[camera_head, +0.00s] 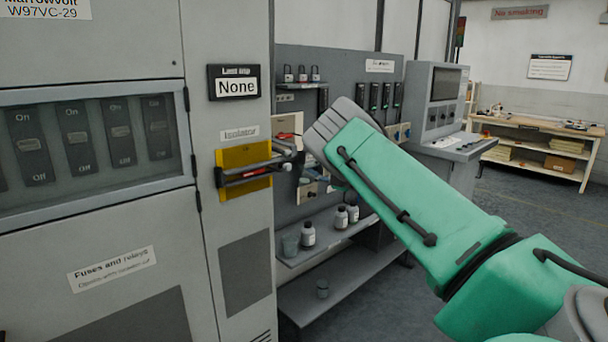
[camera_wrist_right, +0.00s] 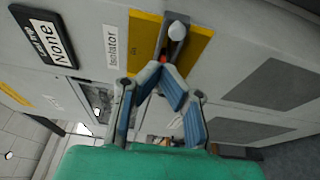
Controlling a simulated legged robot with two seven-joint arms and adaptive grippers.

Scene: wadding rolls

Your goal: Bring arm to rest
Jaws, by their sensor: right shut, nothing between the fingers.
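My right arm, with a green forearm, reaches in from the right in the head view. My right gripper (camera_head: 289,158) is at the isolator's right side, partly hidden behind my own wrist. In the right wrist view my right gripper (camera_wrist_right: 164,73) is shut and empty, its blue-padded fingers meeting just below the isolator handle (camera_wrist_right: 177,33). I cannot tell if they touch it. The isolator has a yellow backplate (camera_head: 232,158) on the grey cabinet (camera_head: 225,35); the backplate also shows in the right wrist view (camera_wrist_right: 198,45). My left gripper is not in view.
A switch panel (camera_head: 95,140) is at left behind a clear window. A shelf (camera_head: 330,236) with several bottles stands beyond the cabinet, beside my arm. A control console (camera_head: 432,105) and a wooden bench (camera_head: 535,128) are farther back. Open floor (camera_head: 535,215) lies at right.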

